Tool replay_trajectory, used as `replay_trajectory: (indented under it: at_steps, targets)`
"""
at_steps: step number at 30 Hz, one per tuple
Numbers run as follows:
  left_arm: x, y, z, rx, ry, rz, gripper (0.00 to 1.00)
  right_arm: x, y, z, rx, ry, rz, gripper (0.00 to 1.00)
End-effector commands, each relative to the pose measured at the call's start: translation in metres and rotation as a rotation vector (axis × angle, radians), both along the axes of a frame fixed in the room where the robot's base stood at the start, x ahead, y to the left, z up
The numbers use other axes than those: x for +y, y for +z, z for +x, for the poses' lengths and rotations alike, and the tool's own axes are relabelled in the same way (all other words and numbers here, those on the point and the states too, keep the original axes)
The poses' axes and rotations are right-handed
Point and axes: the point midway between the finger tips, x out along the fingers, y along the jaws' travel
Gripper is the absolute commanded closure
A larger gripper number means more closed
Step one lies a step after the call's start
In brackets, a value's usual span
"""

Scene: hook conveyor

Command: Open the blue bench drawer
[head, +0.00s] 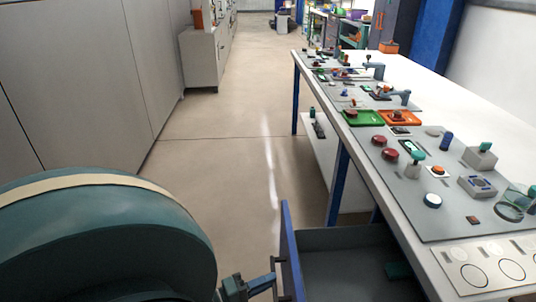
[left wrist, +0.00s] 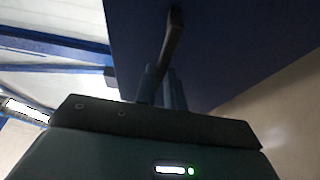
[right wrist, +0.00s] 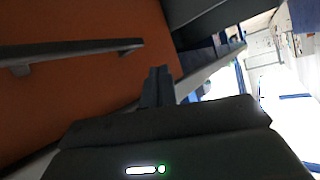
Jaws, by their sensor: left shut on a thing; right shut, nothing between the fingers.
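The blue bench drawer (head: 292,250) stands pulled out from under the bench at the bottom of the head view, and its grey inside (head: 345,262) shows. A green block (head: 398,270) lies in it. In the left wrist view the blue drawer front (left wrist: 225,50) carries a dark bar handle (left wrist: 173,40). My left gripper (head: 262,282) is shut on this handle; its fingers also show in the left wrist view (left wrist: 162,88). My right gripper (right wrist: 158,84) is shut and empty, beside an orange panel (right wrist: 90,90) with a dark handle (right wrist: 75,48).
The white bench (head: 440,105) runs along the right, with grey boards, buttons, a green tray (head: 362,118) and an orange tray (head: 398,118) on it. Blue legs (head: 338,185) stand under it. Grey cabinets (head: 85,80) line the left. The floor (head: 225,150) between is clear.

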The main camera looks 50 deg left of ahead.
Motion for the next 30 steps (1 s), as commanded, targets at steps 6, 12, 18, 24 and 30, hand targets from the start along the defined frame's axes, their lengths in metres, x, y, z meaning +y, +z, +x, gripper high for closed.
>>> replay_trajectory:
  at_steps: [6, 12, 18, 24, 30]
  targets:
    - [0.000, 0.000, 0.001, -0.001, 0.000, 0.000, 0.81, 0.000, 0.000, 0.000, 0.001, 0.000, 0.000, 1.00]
    - [0.000, 0.000, 0.001, 0.000, 0.000, 0.000, 0.67, 0.000, 0.000, 0.000, 0.001, 0.000, 0.000, 1.00]
    - [0.000, 0.000, 0.000, 0.000, 0.000, 0.000, 0.67, 0.000, -0.001, 0.000, 0.002, 0.000, -0.001, 1.00]
    - [0.005, -0.001, -0.019, 0.005, 0.000, 0.000, 0.67, 0.000, -0.001, 0.000, 0.002, 0.000, -0.001, 1.00]
    - [0.017, -0.001, -0.062, 0.006, 0.000, 0.001, 0.67, 0.000, -0.002, 0.000, 0.002, 0.000, 0.000, 1.00]
